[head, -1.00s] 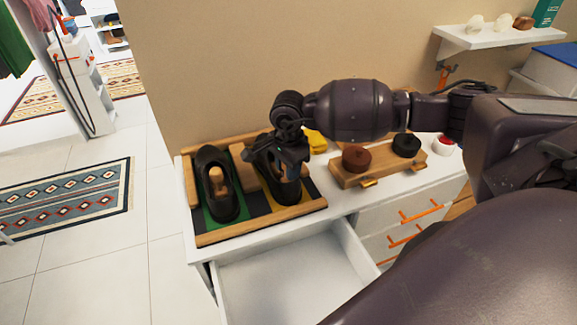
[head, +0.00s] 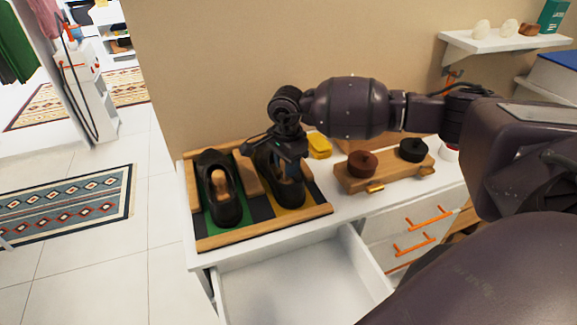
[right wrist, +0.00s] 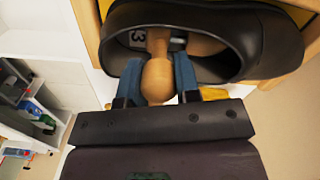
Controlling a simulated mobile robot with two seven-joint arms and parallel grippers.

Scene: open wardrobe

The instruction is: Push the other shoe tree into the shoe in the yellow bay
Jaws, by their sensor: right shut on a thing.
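A black shoe (head: 296,200) sits in the yellow bay (head: 300,209) of the wooden tray (head: 262,236). My right gripper (head: 283,160) is above this shoe's opening. In the right wrist view the gripper (right wrist: 158,82) is shut on a wooden shoe tree (right wrist: 157,80), with a blue finger pad on each side of its knob. The tree's front part reaches into the opening of the shoe (right wrist: 265,35). How deep it sits inside I cannot tell. Another black shoe (head: 231,210) stands in the green bay (head: 209,224) with a wooden shoe tree (head: 220,184) in it. My left gripper is not in view.
An open, empty white drawer (head: 295,280) lies below the tray. A wooden block (head: 355,183) with a brown and a black round piece stands to the right, with a yellow object (head: 319,146) behind the tray. A wall shelf (head: 500,40) hangs at upper right.

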